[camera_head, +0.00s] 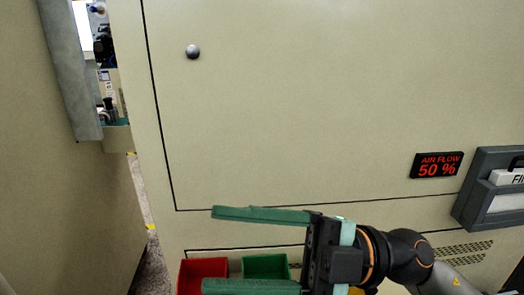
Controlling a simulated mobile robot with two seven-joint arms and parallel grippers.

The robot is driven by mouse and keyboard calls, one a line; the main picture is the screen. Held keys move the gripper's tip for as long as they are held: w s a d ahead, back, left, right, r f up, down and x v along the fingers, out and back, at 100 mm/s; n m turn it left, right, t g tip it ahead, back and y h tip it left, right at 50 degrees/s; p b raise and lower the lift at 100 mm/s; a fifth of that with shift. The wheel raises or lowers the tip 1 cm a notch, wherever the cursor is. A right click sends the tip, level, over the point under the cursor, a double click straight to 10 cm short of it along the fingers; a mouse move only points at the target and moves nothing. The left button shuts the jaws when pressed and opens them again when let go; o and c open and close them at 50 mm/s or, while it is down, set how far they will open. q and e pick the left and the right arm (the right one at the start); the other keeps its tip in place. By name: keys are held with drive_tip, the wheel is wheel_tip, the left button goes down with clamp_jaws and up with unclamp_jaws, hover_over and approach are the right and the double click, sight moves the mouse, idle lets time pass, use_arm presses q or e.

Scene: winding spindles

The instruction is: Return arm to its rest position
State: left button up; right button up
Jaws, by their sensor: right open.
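My right arm comes in from the lower right, with dark joints and an orange ring. My right gripper (232,250) points left across the lower middle of the view. Its two long green fingers are wide apart, with nothing between them but the view of the bins and cabinet behind. My left gripper is not in view.
A large beige cabinet (320,110) with a round knob (193,51) fills the background. A red bin (188,272) and a green bin (266,261) sit low, partly hidden by the gripper. A red-lit display (437,165) and grey holder (480,190) are at right. A narrow gap (141,195) shows floor at left.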

drive_tip(key=w+d+m+t+h, duration=0.2)
drive_tip(key=w+d+m+t, duration=0.3)
drive_tip(key=m+t, duration=0.55)
drive_tip(key=w+d+m+t+h, duration=0.2)
drive_tip(key=w+d+m+t, duration=0.2)
drive_tip(key=w+m+t, duration=0.6)
drive_tip(key=d+f+m+t+h, duration=0.1)
drive_tip(key=d+f+m+h, duration=0.3)
drive_tip(key=f+h, duration=0.3)
drive_tip(key=d+f+m+t+h, duration=0.1)
drive_tip(key=d+f+m+h, duration=0.4)
drive_tip(key=f, duration=0.3)
drive_tip(key=s+d+f+m+g+h, duration=0.1)
drive_tip(key=s+d+f+g+h, duration=0.2)
drive_tip(key=f, duration=0.5)
drive_tip(key=s+d+f+g+h, duration=0.1)
drive_tip(key=s+f+g, duration=0.2)
drive_tip(key=f+g, duration=0.3)
drive_tip(key=s+d+f+g, duration=0.2)
drive_tip(key=s+f+g, duration=0.5)
drive_tip(key=s+f, duration=0.7)
drive_tip(key=w+a+f+t+y, duration=0.1)
drive_tip(key=a+f+t, duration=0.3)
drive_tip(key=f, duration=0.5)
drive_tip(key=shift+w+a+f+n+t+y, duration=0.15)
drive_tip(key=shift+w+a+n+t+y, duration=0.25)
drive_tip(key=shift+w+t, duration=0.55)
